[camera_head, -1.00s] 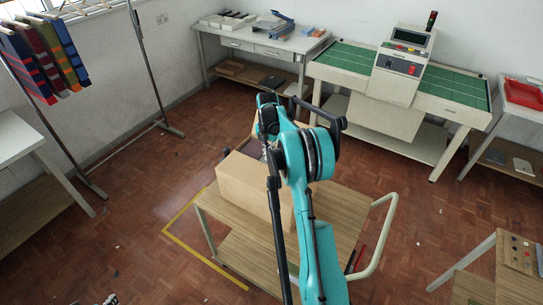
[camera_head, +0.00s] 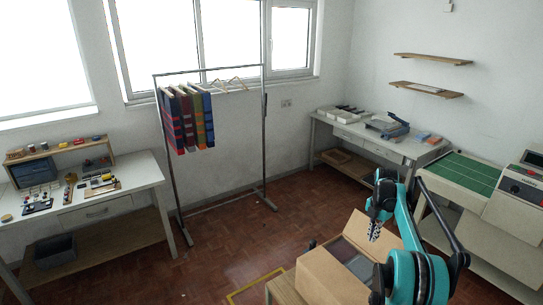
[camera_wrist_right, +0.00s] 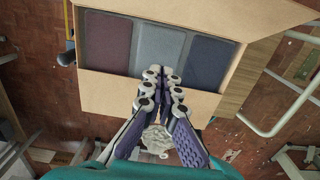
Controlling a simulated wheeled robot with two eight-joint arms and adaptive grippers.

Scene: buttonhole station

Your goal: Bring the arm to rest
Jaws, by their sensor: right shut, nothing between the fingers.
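My right arm is raised over an open cardboard box (camera_head: 325,277) at the lower right of the head view. My right gripper (camera_head: 374,232) points down above the box, and its fingers are together with nothing between them. In the right wrist view the shut fingertips (camera_wrist_right: 166,74) appear in front of the near wall of the box (camera_wrist_right: 120,90). Inside the box lie maroon (camera_wrist_right: 107,40), grey (camera_wrist_right: 158,48) and blue (camera_wrist_right: 208,62) flat pieces side by side. My left gripper is not in view.
The box stands on a wooden-topped cart (camera_head: 284,289). A garment rack (camera_head: 209,70) with several striped textiles stands by the windows. A work table (camera_head: 105,206) is at left, another table (camera_head: 365,143) at the back, and a green-topped machine bench (camera_head: 465,173) at right. Open floor lies between.

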